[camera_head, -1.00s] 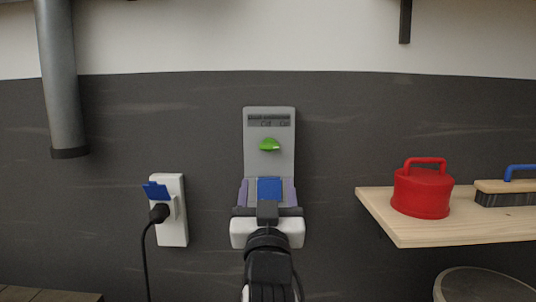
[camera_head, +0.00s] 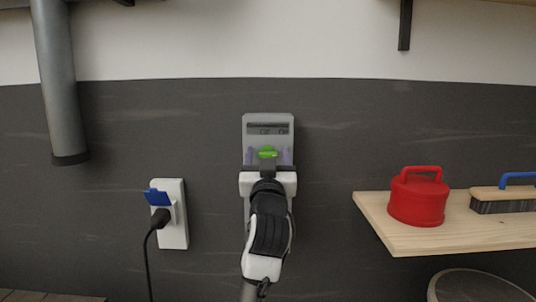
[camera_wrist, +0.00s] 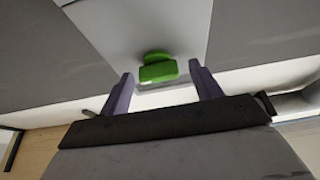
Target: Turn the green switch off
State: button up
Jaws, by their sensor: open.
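The green switch (camera_head: 267,152) is a small knob on a grey wall panel (camera_head: 268,118) with a dark label strip above it. My gripper (camera_head: 268,158) is in front of the panel, its two purple fingers on either side of the switch as seen from the head camera. In the wrist view the green switch (camera_wrist: 158,68) shows between and just beyond the fingertips of my open gripper (camera_wrist: 165,80). I cannot tell whether either finger touches it. My gripper and arm hide the lower part of the panel, including its blue part.
A white socket (camera_head: 173,230) with a blue flap and a black plug is on the wall to the left. A wooden shelf (camera_head: 405,240) at the right holds a red canister (camera_head: 417,200) and a brush (camera_head: 503,198). A grey pipe (camera_head: 57,90) hangs at the left.

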jog(key=c, duration=1)
jog(key=shift+d+n, duration=0.1)
jog(key=shift+n, duration=0.5)
jog(key=n+y, duration=0.2)
jog(key=n, duration=0.2)
jog(key=shift+d+f+g+y, duration=0.1)
jog(key=shift+g+y, duration=0.2)
jog(key=shift+y, duration=0.1)
jog(key=n+y, duration=0.1)
jog(key=n, duration=0.2)
jog(key=n+g+y+b, duration=0.1)
jog(key=n+y, duration=0.1)
jog(key=n, duration=0.2)
jog(key=shift+n+g, duration=0.3)
jog(key=n+g+y, duration=0.1)
jog(key=n+g, duration=0.1)
jog(key=n, duration=0.3)
jog(key=shift+b, duration=0.35)
jog(key=n+g, duration=0.1)
jog(key=n, duration=0.3)
jog(key=shift+g, duration=0.4)
jog(key=shift+n, duration=0.5)
